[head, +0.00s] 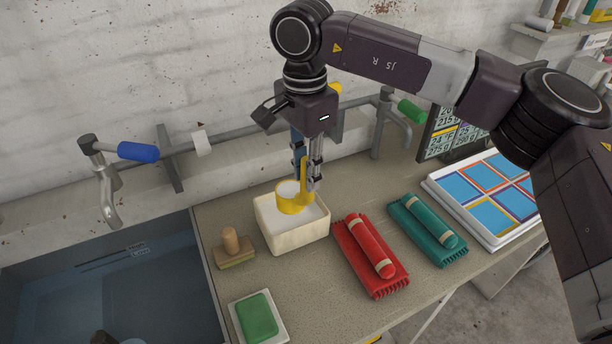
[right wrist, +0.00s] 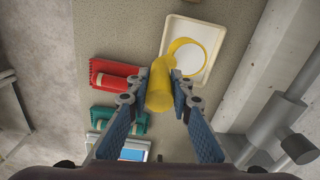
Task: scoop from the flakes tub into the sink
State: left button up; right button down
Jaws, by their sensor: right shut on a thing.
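The flakes tub (head: 299,239) is a cream, square-walled tub on the counter, holding white contents. My right gripper (head: 307,175) points down above it, shut on the upright handle of a yellow scoop (head: 293,203). The scoop's round cup is over the tub's opening, low at the white contents; white shows inside it. In the right wrist view the scoop's handle (right wrist: 159,86) lies between both fingers, with the tub (right wrist: 207,27) beyond. The sink (head: 150,285) is the blue-grey basin at the left, beside the counter. My left gripper is not in view.
A wooden-handled brush (head: 233,246) stands between tub and sink. A green block on a white dish (head: 258,317) is in front. Red (head: 371,256) and teal (head: 428,229) bundles and a tray of blue panels (head: 487,193) lie right. A blue-handled tap (head: 122,152) overhangs the sink.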

aim_at(307, 154)
jog(key=shift+t, duration=0.3)
jog(key=shift+r+p, duration=1.75)
jog(key=shift+r, duration=2.3)
